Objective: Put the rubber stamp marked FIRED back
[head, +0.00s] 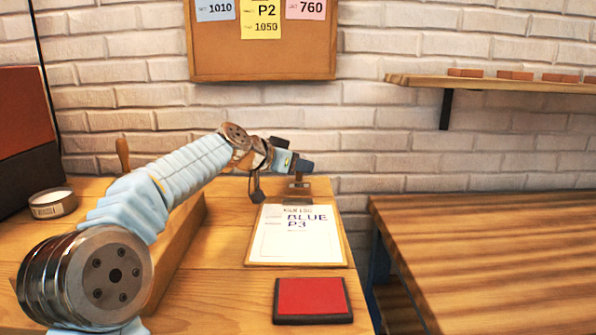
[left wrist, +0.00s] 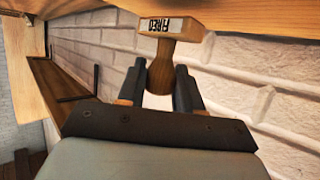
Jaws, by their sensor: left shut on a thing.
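The rubber stamp marked FIRED shows in the left wrist view (left wrist: 173,24), with a white label and a turned wooden handle. My left gripper (left wrist: 160,78) is shut on its handle, with one dark finger on each side. In the head view my left gripper (head: 301,166) is at the far edge of the table, beyond the clipboard. The stamp (head: 299,185) shows small below the fingers there; whether it touches the table I cannot tell. My right gripper is not in view.
A clipboard (head: 258,251) with a sheet reading BLUE P3 lies on the table, with a red ink pad (head: 313,295) in front. A long wooden piece (head: 187,240) stands partly behind my arm. A wooden handle (head: 122,153) and a round tin (head: 53,204) are at left.

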